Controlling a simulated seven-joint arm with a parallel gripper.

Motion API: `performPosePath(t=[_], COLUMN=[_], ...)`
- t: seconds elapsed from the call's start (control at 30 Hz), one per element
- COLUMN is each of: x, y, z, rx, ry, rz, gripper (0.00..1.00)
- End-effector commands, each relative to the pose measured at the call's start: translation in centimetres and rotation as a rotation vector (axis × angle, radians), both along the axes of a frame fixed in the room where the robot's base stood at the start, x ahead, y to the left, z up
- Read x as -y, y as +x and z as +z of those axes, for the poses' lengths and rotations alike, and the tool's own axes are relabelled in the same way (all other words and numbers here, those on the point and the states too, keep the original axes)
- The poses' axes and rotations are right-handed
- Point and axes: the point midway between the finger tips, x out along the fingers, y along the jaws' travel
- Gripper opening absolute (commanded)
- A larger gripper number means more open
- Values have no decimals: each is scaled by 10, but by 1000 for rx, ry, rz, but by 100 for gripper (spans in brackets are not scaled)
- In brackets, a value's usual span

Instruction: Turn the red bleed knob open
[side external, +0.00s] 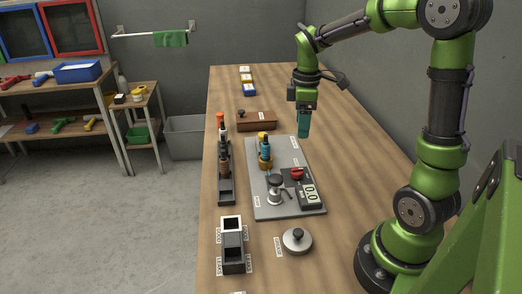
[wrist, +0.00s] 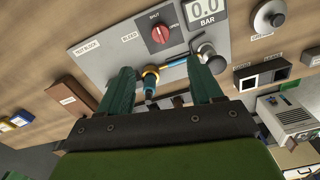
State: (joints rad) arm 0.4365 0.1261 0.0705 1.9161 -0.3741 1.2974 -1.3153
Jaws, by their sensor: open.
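The red bleed knob (side external: 297,173) sits on a dark block on the grey test plate (side external: 262,200). A gauge (wrist: 206,10) beside the knob reads 0.0 BAR.
A yellow-and-blue hose fitting (side external: 265,152) stands on the plate and shows between my fingers in the wrist view. A silver valve post (side external: 276,188) stands just left of the knob. A dark rack (side external: 225,185) is left of the plate. The table right of the plate is clear.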

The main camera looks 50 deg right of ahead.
Motion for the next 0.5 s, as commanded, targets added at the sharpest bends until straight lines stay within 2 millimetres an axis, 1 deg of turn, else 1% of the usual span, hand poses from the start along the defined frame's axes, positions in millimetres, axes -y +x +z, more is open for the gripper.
performPosePath(t=[0.5], x=[-1], y=[-1], z=[-110], rx=[-4], ry=[4], rz=[-3], gripper=[65])
